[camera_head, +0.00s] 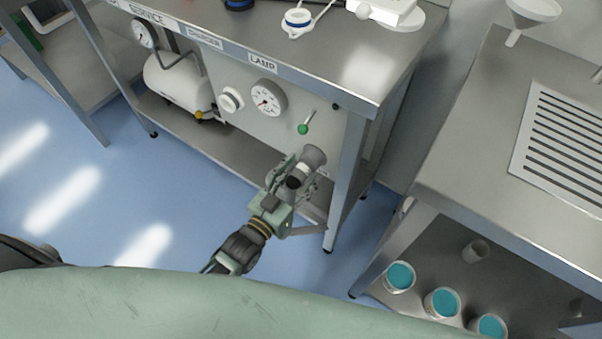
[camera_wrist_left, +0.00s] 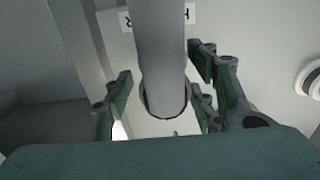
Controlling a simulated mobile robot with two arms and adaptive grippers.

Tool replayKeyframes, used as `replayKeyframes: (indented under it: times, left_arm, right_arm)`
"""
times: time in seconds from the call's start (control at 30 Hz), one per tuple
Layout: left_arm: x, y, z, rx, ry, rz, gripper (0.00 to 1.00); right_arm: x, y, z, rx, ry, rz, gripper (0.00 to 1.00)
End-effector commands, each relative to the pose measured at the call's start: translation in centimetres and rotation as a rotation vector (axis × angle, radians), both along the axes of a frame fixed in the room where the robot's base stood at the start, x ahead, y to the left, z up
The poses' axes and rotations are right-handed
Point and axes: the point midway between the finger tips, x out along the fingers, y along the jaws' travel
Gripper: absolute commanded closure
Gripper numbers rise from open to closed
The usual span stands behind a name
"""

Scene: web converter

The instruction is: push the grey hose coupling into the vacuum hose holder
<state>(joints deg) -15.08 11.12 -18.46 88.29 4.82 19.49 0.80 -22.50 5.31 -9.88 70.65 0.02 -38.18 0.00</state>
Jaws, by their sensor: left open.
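The grey hose coupling (camera_head: 315,154) shows at the front panel of the steel bench, just beyond my left gripper (camera_head: 297,172). In the left wrist view a grey tube-shaped part (camera_wrist_left: 160,50), which looks like the coupling, runs down from the top edge and ends in a dark-rimmed round end. My left gripper (camera_wrist_left: 160,88) is open there, with fingers on both sides of it; contact cannot be told. The vacuum hose holder cannot be made out clearly; a partly hidden white label (camera_wrist_left: 189,14) is behind the tube. My right gripper is not in view.
The bench (camera_head: 372,90) has a leg close right of my left gripper. A green-tipped lever (camera_head: 304,128) and a gauge (camera_head: 268,98) project from the panel nearby. A white tank (camera_head: 178,82) stands left. Another steel table (camera_head: 470,130) is at right. Blue floor is clear at left.

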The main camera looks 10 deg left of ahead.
Motion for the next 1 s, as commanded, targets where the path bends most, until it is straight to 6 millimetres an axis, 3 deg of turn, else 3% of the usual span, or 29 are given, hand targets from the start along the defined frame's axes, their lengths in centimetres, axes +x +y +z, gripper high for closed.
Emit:
replayKeyframes:
  times: [0.17,0.4,0.6,1.0]
  left_arm:
    - [-2.0,0.7,-0.1,0.000,0.001,0.000,0.48]
    - [-6.9,2.4,-0.1,0.001,0.003,0.000,0.48]
    - [-10.0,3.5,0.0,0.000,0.001,0.000,0.48]
    - [-11.2,3.9,0.1,0.000,-0.003,0.000,0.48]
  right_arm:
    - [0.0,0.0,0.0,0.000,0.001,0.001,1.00]
    - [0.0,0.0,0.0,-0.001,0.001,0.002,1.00]
    - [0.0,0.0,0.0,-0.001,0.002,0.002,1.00]
    - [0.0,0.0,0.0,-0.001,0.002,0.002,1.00]
